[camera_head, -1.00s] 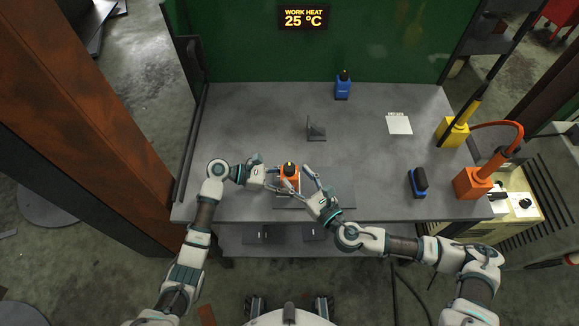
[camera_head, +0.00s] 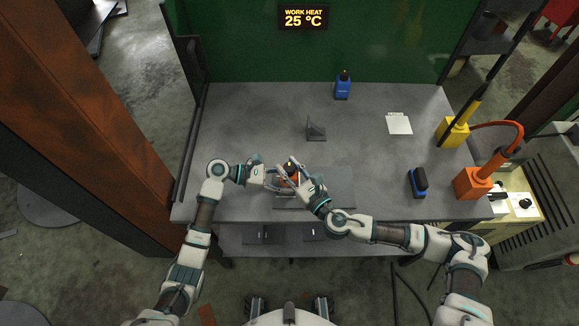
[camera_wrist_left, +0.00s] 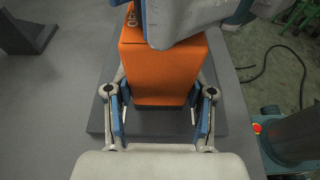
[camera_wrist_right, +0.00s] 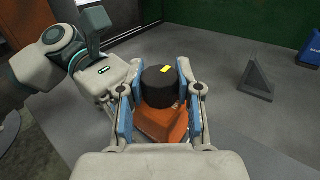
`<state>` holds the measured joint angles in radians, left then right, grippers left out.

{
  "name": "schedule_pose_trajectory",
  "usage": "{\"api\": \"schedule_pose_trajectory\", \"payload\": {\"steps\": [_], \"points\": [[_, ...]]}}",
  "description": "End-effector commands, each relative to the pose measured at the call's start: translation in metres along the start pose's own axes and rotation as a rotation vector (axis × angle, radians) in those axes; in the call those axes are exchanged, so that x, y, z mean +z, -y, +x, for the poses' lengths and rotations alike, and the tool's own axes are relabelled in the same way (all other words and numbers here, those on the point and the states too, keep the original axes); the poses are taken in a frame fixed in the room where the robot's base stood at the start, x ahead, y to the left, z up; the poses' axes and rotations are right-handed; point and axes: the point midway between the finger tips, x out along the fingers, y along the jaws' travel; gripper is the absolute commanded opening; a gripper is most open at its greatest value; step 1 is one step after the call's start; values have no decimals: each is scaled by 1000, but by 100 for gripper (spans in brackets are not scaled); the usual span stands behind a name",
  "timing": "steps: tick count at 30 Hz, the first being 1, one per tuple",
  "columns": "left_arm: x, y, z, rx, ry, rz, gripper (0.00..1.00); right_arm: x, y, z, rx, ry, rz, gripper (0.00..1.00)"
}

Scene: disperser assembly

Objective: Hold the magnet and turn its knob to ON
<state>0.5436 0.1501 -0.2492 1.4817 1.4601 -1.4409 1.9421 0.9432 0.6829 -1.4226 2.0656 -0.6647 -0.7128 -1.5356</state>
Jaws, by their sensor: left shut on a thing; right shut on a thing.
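The magnet is an orange block with a black round knob on top, bearing a yellow mark. Its orange body (camera_wrist_left: 163,70) fills the middle of the left wrist view. My left gripper (camera_wrist_left: 160,118) is shut on the body, one blue-padded finger on each side. The knob (camera_wrist_right: 160,86) shows in the right wrist view with the yellow mark facing up. My right gripper (camera_wrist_right: 160,100) is shut on the knob, its fingers on either side. In the head view the magnet (camera_head: 289,173) is partly hidden by my right gripper (camera_head: 297,172).
A dark flat plate (camera_head: 335,195) lies under the magnet on the grey table (camera_head: 240,125). A small dark angled bracket (camera_head: 316,130) and a blue bottle-like object (camera_head: 343,88) stand behind. A blue-black block (camera_head: 417,183), orange device (camera_head: 472,184) and yellow device (camera_head: 452,133) are at the right.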

Motion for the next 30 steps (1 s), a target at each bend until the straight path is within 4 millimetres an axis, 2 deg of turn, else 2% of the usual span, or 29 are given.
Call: {"api": "schedule_pose_trajectory", "payload": {"steps": [11,30], "points": [[0,0,0,-2,-1,0,0,0,0,1,-115,2,2,0],[0,1,0,-4,-1,2,0,-1,0,2,-693,-2,3,0]]}}
